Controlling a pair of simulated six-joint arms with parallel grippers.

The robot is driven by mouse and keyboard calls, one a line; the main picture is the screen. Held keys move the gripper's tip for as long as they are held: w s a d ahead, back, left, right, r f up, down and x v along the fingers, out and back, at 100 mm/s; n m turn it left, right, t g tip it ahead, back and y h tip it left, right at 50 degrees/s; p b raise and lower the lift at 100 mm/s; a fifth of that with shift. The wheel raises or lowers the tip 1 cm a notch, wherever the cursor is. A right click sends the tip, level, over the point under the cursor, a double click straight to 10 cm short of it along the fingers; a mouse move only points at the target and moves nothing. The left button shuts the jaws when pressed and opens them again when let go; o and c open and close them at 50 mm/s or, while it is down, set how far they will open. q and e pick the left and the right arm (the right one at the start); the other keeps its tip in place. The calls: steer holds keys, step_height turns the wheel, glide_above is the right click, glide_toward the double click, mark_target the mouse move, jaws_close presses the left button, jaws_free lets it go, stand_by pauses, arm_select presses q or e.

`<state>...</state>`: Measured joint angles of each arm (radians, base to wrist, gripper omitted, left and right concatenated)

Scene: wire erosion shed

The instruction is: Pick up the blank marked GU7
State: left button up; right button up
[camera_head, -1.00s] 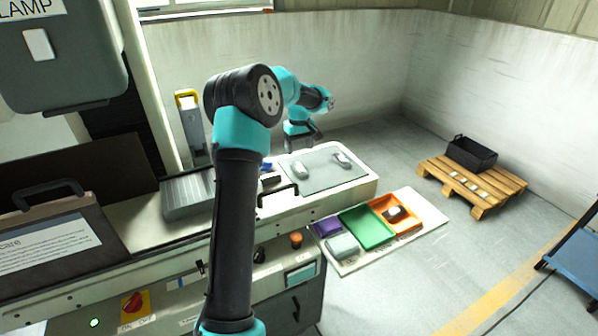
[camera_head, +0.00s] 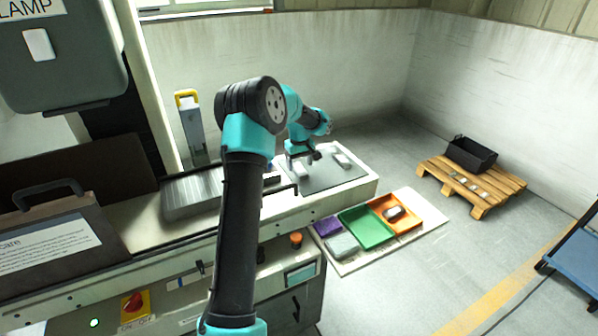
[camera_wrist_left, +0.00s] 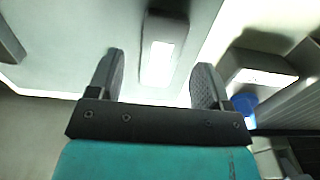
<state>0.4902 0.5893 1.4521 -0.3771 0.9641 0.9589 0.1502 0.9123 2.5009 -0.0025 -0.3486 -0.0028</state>
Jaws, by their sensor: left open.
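Grey blanks lie on the grey mat (camera_head: 330,178) on top of the machine. One blank (camera_head: 342,160) is clear to the right; another blank (camera_head: 304,172) is partly hidden below my left gripper (camera_head: 302,163). Another blank (camera_wrist_left: 258,72) lies to the right, and part of one (camera_wrist_left: 8,45) shows at the left edge. No marking is legible, so I cannot tell which is GU7. My right gripper is out of view.
A board on the floor holds purple (camera_head: 327,227), green (camera_head: 366,228) and orange (camera_head: 417,208) trays; the orange one holds a block. A pallet (camera_head: 482,205) with a black crate (camera_head: 471,154) stands farther right. A blue object (camera_wrist_left: 243,105) sits near the mat.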

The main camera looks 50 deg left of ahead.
mark_target(300, 169)
arm_select(q)
step_height(300, 169, down, 2)
steer(key=shift+f, duration=0.15)
stand_by(0.4)
steer(key=c, duration=1.3)
steer(key=shift+c, duration=0.2)
step_height(300, 169, up, 10)
stand_by(0.4)
